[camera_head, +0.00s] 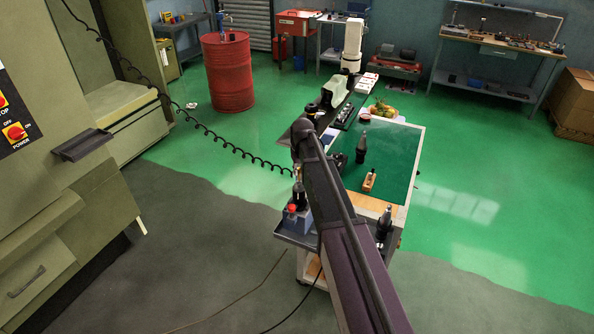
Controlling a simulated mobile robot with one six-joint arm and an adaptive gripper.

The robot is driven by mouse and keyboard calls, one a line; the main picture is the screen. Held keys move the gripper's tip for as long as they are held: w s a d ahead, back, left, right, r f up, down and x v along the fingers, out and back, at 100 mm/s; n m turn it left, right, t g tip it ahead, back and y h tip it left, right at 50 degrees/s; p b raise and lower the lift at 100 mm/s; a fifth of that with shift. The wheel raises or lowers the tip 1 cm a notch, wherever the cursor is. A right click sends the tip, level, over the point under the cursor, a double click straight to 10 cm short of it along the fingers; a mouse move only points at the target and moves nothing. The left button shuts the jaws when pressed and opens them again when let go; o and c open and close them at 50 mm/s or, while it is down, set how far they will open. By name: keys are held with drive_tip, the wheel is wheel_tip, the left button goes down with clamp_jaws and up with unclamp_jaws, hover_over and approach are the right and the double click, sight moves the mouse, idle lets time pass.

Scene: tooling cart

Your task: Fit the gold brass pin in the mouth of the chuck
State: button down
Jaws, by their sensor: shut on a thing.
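My arm reaches up from the bottom of the head view and across the cart. A small dark shape (338,160) shows just right of the arm's far end, over the green mat. It may be part of my wrist or gripper, but I cannot make out any fingers or what is between them. I cannot make out the gold brass pin. I cannot pick out the chuck or its mouth; my arm hides part of the cart.
The cart top has a green mat (398,150). Dark bottles stand on the mat (361,148) and at the near right corner (384,224). A wooden piece (369,182) lies between them. A fruit plate (383,110) sits behind. A red drum (229,75) stands back left.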

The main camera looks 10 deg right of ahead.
drive_tip(key=shift+f+b, duration=1.3)
idle(1.4)
idle(0.4)
drive_tip(key=c, duration=0.6)
unclamp_jaws()
drive_tip(key=shift+o, duration=0.2)
drive_tip(key=shift+s, duration=0.1)
drive_tip(key=s+f+m+g+b, duration=0.1)
drive_tip(key=s+f+b, duration=0.3)
drive_tip(key=s, duration=1)
drive_tip(key=s+f+b, duration=0.3)
drive_tip(key=s+f, duration=0.1)
drive_tip(key=s, duration=1.1)
drive_tip(key=shift+a+m+g+b, duration=0.3)
drive_tip(key=shift+m+g+b, duration=0.1)
